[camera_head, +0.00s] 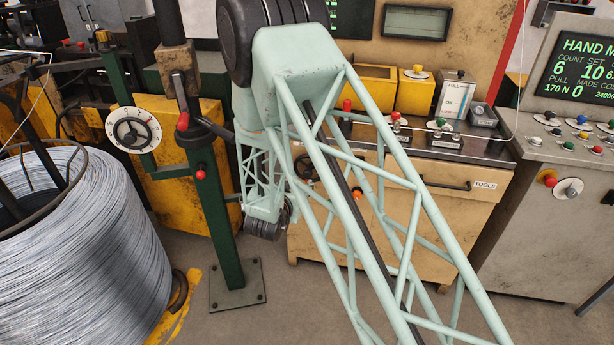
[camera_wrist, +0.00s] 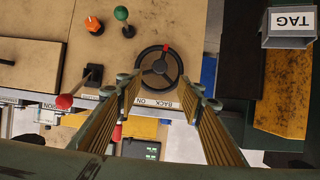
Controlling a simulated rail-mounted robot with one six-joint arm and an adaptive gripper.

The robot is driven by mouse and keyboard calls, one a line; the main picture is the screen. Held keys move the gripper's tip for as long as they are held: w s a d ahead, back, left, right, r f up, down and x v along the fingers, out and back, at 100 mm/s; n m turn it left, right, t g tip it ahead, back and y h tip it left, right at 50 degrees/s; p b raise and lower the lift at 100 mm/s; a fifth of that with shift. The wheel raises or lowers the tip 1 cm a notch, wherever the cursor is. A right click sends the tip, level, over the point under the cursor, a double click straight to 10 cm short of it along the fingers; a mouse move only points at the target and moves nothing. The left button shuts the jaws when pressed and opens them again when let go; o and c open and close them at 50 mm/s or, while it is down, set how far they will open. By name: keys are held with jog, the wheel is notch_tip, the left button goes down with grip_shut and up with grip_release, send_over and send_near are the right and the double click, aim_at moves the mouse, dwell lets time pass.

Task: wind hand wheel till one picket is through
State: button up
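The hand wheel (camera_wrist: 160,67) is black with three spokes and a red knob at its top edge, in the upper middle of the wrist view. Lettering including "BACK" and "ON" shows on a white strip below it. My gripper (camera_wrist: 160,82) is open, its two ribbed fingers spread either side of the wheel's lower part. I see no grip on the rim, and the depth gap is hard to judge. In the head view my green lattice arm hides much of the middle, and the fingers do not show. No picket can be made out clearly.
A red-knobbed lever (camera_wrist: 64,101), a green knob (camera_wrist: 121,13) and an orange knob (camera_wrist: 94,26) sit left of the wheel. A grey TAG box (camera_wrist: 289,42) is at right. A large wire coil (camera_head: 85,245) and the control panel (camera_head: 580,65), reading "HAND" and MADE 0, flank my arm.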

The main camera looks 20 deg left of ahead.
jog(key=shift+w, duration=0.15)
jog(key=d+b+x, duration=0.1)
jog(key=b+x, duration=0.2)
jog(key=x, duration=1)
jog(key=shift+w+a, duration=0.25)
jog(key=shift+a, duration=0.2)
jog(key=shift+f, duration=0.15)
jog(key=c, duration=1.2)
jog(key=shift+o, duration=0.2)
